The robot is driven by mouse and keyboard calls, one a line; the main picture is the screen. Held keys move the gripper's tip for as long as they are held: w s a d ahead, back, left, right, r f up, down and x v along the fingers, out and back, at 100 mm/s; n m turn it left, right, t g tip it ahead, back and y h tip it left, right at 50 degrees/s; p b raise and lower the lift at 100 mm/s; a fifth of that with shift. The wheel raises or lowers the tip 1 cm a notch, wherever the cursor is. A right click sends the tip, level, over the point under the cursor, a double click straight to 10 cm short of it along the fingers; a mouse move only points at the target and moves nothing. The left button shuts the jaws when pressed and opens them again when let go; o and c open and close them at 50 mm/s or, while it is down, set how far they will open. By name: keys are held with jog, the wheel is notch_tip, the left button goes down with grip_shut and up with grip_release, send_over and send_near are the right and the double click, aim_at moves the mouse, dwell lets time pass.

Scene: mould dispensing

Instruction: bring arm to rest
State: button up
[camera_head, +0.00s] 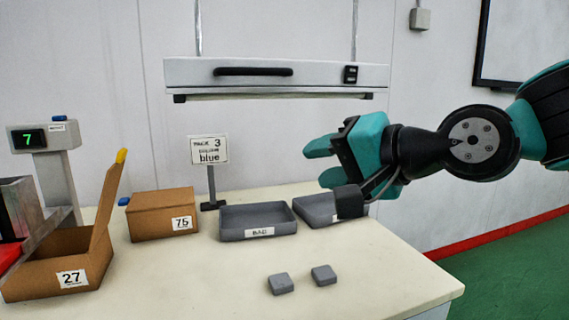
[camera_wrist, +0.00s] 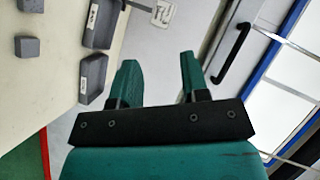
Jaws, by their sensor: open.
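My gripper (camera_head: 322,160) is teal and black and hangs in the air above the right part of the table, pointing left. In the wrist view its two fingers (camera_wrist: 158,78) are spread apart with nothing between them. Its lower part hides some of the right grey tray (camera_head: 312,207). No object is held.
The cream table (camera_head: 190,285) bears a grey tray (camera_head: 258,235), two small grey blocks (camera_head: 280,284), a closed box marked 75 (camera_head: 150,215), an open box marked 27 (camera_head: 95,268) and a sign (camera_head: 209,149). A lamp bar (camera_head: 290,75) hangs behind. The front right tabletop is clear.

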jog(key=s+d+f+n+g+h, duration=0.3)
jog(key=s+f+n+g, duration=0.2)
jog(key=s+f, duration=0.25)
jog(key=s+d+f+n+g+h, duration=0.3)
jog(key=s+f+n+g, duration=0.2)
jog(key=s+f, duration=0.3)
notch_tip(320, 180, up, 14)
jog(key=s+d+n+p, duration=0.1)
jog(key=s+p, duration=0.2)
jog(key=p, duration=1.1)
jog(key=shift+r, duration=0.2)
